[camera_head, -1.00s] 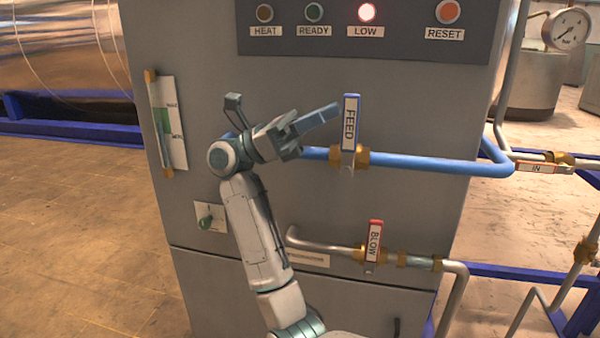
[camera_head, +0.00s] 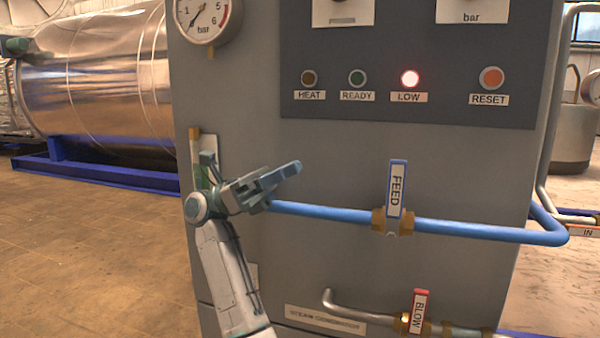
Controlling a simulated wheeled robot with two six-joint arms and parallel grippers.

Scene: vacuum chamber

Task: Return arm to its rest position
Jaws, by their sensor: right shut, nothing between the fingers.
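My right gripper (camera_head: 280,177) is shut and empty. It is in front of the grey cabinet, above the left end of the blue pipe, and points right toward the FEED valve. The FEED valve's blue handle (camera_head: 397,188) stands upright. A clear gap lies between my fingertips and that handle. My right arm rises from the bottom of the view and hides part of the level gauge (camera_head: 194,150) behind it. My left gripper is not in view.
The grey cabinet (camera_head: 300,255) fills the middle. The LOW lamp (camera_head: 409,78) is lit red; the READY lamp (camera_head: 357,78) is dark. The BLOW valve's red handle (camera_head: 419,310) is low on the right. The blue pipe (camera_head: 480,231) runs right. Open floor lies left.

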